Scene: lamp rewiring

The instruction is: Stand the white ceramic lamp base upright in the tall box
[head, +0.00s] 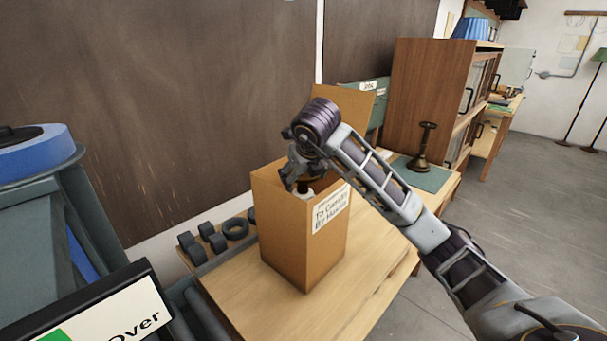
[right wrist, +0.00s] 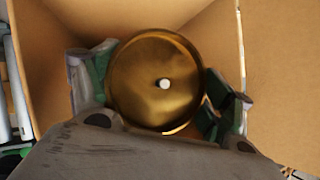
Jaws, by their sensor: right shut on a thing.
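The tall box (head: 282,238) is brown cardboard with a handwritten label and stands open on the wooden table. My right gripper (head: 300,182) reaches down into its mouth. In the right wrist view its fingers (right wrist: 160,95) are closed on both sides of a round brass top (right wrist: 140,70) with a small white dot in the middle. A little of the white lamp base (head: 306,193) shows below the gripper in the head view. The base looks upright inside the box walls (right wrist: 280,60). Its lower part and the box floor are hidden. My left gripper is out of view.
Several dark rings and rolls (head: 213,238) lie in a tray left of the box. A wooden cabinet (head: 430,80) is behind. The table (head: 345,315) in front of the box is clear.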

